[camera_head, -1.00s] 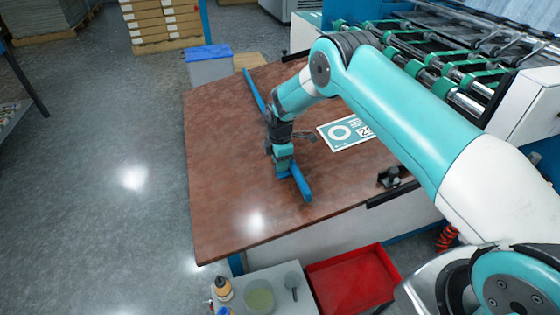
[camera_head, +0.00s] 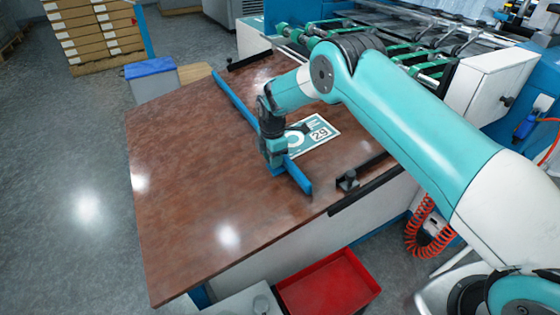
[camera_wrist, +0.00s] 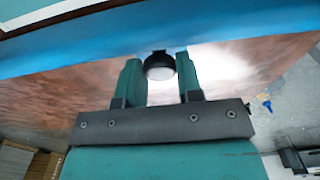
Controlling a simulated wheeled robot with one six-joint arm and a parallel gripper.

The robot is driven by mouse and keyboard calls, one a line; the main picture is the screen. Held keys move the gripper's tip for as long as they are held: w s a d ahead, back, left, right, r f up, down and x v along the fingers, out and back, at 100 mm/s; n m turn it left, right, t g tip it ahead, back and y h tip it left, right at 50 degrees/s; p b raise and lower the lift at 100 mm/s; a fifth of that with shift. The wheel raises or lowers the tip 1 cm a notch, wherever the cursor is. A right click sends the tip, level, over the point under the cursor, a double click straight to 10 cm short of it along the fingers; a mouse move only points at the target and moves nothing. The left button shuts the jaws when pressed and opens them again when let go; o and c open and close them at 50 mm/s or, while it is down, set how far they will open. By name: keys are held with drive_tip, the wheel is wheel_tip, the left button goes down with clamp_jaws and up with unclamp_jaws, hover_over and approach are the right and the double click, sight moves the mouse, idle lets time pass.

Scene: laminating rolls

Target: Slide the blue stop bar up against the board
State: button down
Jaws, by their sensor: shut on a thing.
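The blue stop bar (camera_head: 236,98) lies across the brown table, slanting from far left to near right. The board (camera_head: 318,134) is a flat white and teal sheet marked 29, just right of the bar. My gripper (camera_head: 274,168) is low over the bar and hides part of the board's left side. In the wrist view, my gripper (camera_wrist: 160,75) is shut on a dark round knob (camera_wrist: 159,66) at the bar (camera_wrist: 225,22).
The brown table (camera_head: 180,190) is clear left of the bar. A black clamp (camera_head: 347,181) stands at the right edge, near the bar's near end. The roller machine (camera_head: 400,60) is behind. A red tray (camera_head: 328,284) sits below the front edge.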

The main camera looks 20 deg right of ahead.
drive_tip(key=c, duration=0.8)
unclamp_jaws()
wheel_tip(320, 180, up, 18)
drive_tip(key=shift+f+p, duration=0.25)
drive_tip(key=shift+p, duration=0.2)
